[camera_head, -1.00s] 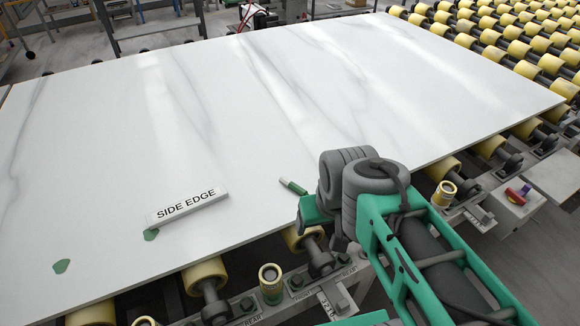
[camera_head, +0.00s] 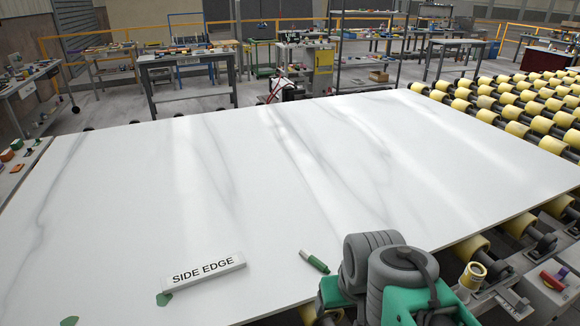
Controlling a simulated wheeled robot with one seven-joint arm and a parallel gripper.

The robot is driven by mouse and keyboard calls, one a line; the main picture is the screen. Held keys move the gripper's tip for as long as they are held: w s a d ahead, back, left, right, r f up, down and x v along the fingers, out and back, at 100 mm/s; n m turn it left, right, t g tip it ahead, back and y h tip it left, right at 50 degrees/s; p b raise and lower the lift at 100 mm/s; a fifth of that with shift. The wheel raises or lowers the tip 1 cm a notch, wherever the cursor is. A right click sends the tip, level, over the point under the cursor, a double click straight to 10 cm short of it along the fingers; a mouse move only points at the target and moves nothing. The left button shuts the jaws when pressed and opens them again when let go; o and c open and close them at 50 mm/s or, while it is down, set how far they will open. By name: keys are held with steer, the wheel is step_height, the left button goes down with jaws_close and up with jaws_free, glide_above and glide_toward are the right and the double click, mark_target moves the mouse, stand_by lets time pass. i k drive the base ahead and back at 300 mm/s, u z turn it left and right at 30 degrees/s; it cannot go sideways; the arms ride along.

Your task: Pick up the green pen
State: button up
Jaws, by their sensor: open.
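The green pen (camera_head: 317,264) lies on the white stone slab (camera_head: 200,200), near its front edge and right of the middle. It is a short green stick with a pale end towards the upper left. My green and grey arm is just right of the pen, at the bottom of the view. It hides part of the slab's front edge. I see no fingertips of my gripper in this view, and nothing touches the pen.
A white block marked "SIDE EDGE" (camera_head: 203,272) lies on the slab left of the pen. Green patches (camera_head: 164,299) show near the front edge. Yellow rollers (camera_head: 472,248) run along the right and front. Workbenches stand behind. Most of the slab is clear.

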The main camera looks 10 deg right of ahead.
mark_target(306, 255)
steer(key=u, duration=0.45)
steer(key=k, duration=0.6)
steer(key=u, duration=1)
steer(key=i, duration=1.15)
steer(key=z, duration=0.7)
